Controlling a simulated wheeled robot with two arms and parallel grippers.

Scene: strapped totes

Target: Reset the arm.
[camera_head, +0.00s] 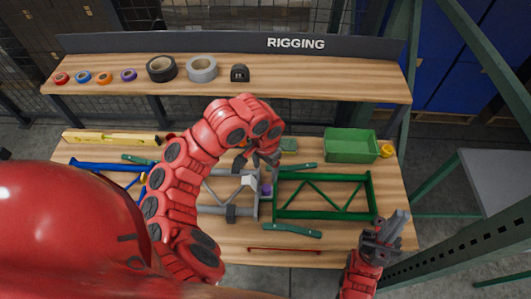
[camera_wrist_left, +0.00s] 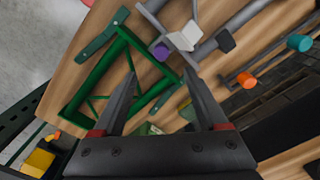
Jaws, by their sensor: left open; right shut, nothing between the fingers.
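My left arm is red and reaches in from the left over the bench in the head view. My left gripper (camera_head: 262,163) hangs over the middle of the bench, between the grey frame and the green frame. In the left wrist view the left gripper (camera_wrist_left: 160,80) has its two dark fingers apart, with nothing held between them. My right gripper (camera_head: 393,222) is at the bench's right front corner, pointing up, with its fingers together and empty.
The wooden bench (camera_head: 235,243) holds a green frame (camera_head: 325,215), a grey frame (camera_head: 228,212), a blue frame (camera_head: 100,167) and a green bin (camera_head: 350,147). A purple roll (camera_wrist_left: 161,52) lies between frames. Tape rolls line the upper shelf (camera_head: 300,75). A green post stands at right.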

